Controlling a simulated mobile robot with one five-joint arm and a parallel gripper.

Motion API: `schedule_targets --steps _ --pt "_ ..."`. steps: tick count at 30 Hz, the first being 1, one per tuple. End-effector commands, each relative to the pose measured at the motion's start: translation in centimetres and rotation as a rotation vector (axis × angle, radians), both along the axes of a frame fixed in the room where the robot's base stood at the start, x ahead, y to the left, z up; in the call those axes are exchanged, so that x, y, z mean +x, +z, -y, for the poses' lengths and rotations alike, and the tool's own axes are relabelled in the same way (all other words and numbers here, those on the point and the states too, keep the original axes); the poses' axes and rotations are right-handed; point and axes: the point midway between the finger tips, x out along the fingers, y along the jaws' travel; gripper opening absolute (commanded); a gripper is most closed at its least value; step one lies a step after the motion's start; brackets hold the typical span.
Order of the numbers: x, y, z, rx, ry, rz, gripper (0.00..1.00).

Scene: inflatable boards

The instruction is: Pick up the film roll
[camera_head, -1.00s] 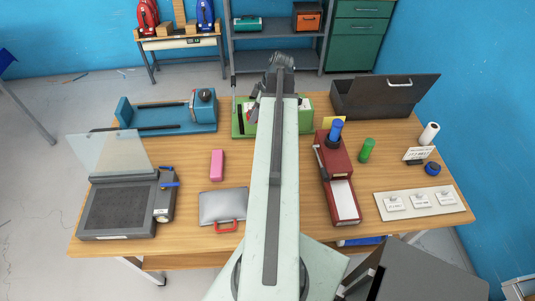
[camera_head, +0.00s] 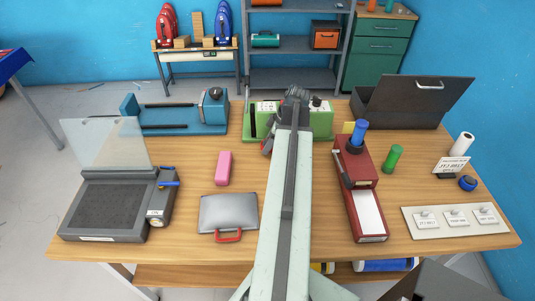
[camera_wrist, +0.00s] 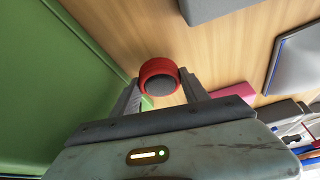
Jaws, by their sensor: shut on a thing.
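A short red roll with a dark grey round end (camera_wrist: 158,76) sits between the two fingers of my gripper (camera_wrist: 160,88) in the wrist view. I take it for the film roll. My gripper is shut on it, with a finger at each side. Wooden tabletop shows behind the roll; I cannot tell how far it is above the table. In the head view my arm hides most of the gripper and roll, beside the green machine (camera_head: 322,122).
The green machine's side (camera_wrist: 55,80) fills the left of the wrist view. A pink block (camera_head: 224,168) and a silver case (camera_head: 228,212) lie left of my arm. A red machine (camera_head: 365,215), a blue cylinder (camera_head: 360,132) and a green cylinder (camera_head: 393,158) stand to its right.

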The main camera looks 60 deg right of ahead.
Motion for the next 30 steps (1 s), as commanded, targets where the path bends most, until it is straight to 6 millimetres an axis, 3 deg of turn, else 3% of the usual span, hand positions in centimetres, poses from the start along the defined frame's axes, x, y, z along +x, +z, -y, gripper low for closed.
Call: schedule_targets --steps 1,3,14,15,17,30 --pt "0.0 -2.0 0.0 0.000 0.000 0.000 0.10" --pt "0.0 -2.7 0.0 0.000 0.000 0.000 0.10" --pt "0.0 -2.7 0.0 0.000 -0.001 0.000 0.10" --pt "0.0 -2.5 0.0 0.000 -0.001 0.000 0.61" --pt "0.0 -2.5 0.0 0.000 -0.001 0.000 0.74" --pt "-0.1 -1.7 0.1 0.000 -0.001 0.000 0.74"
